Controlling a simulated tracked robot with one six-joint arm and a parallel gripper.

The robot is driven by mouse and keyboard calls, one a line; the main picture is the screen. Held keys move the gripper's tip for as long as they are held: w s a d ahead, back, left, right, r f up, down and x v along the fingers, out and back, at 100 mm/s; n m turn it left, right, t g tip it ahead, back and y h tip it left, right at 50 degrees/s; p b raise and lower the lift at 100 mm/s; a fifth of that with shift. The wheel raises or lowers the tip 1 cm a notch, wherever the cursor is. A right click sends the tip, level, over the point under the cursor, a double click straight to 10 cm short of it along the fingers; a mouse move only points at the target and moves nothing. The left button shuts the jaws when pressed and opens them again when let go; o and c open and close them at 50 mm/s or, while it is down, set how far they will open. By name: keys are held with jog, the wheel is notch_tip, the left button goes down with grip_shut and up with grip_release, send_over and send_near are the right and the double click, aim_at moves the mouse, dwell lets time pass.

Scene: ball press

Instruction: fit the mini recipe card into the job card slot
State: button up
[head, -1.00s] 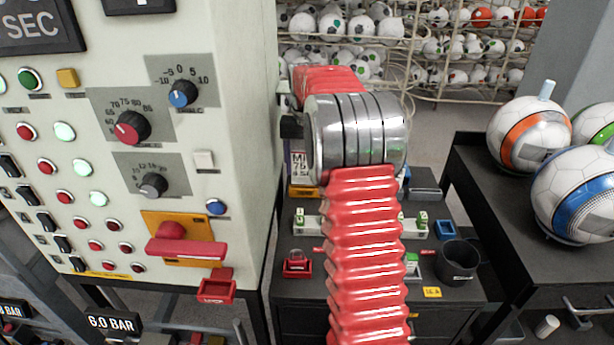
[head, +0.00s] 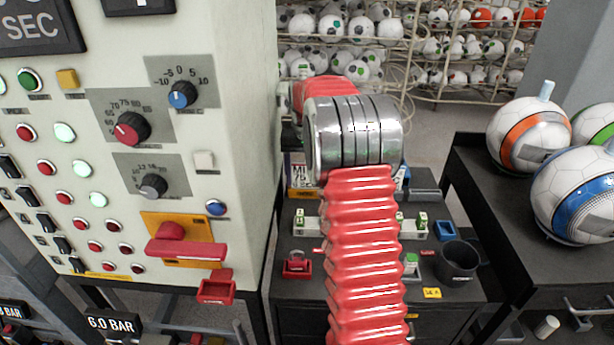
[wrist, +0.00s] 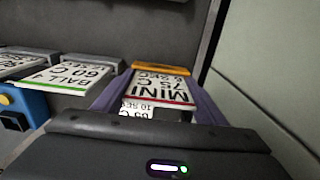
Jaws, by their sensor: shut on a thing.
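The white mini recipe card (wrist: 160,88), with "MINI 75 C" and a red line, is between the two purple fingers of my gripper (wrist: 158,98) in the wrist view. My gripper is shut on it. An orange strip (wrist: 161,68) lies along the card's far edge; I cannot tell how deep the card sits against it. Part of another print, "65 C 10 SEC" (wrist: 137,109), shows below the card. In the head view my arm hides the gripper and most of the card, and the orange strip (head: 303,193) shows beside the press. I cannot make out a labelled job card slot.
In the wrist view, a "BALL" card (wrist: 72,76) and another card (wrist: 17,66) stand in grey holders to the left. In the head view, the press panel (head: 228,110) rises close on the left. A dark cup (head: 458,262) and small items share the black bench.

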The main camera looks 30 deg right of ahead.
jog(key=o, duration=1)
jog(key=shift+o, duration=0.2)
notch_tip(320, 180, up, 12)
jog(key=shift+r, duration=0.1)
dwell(0.7)
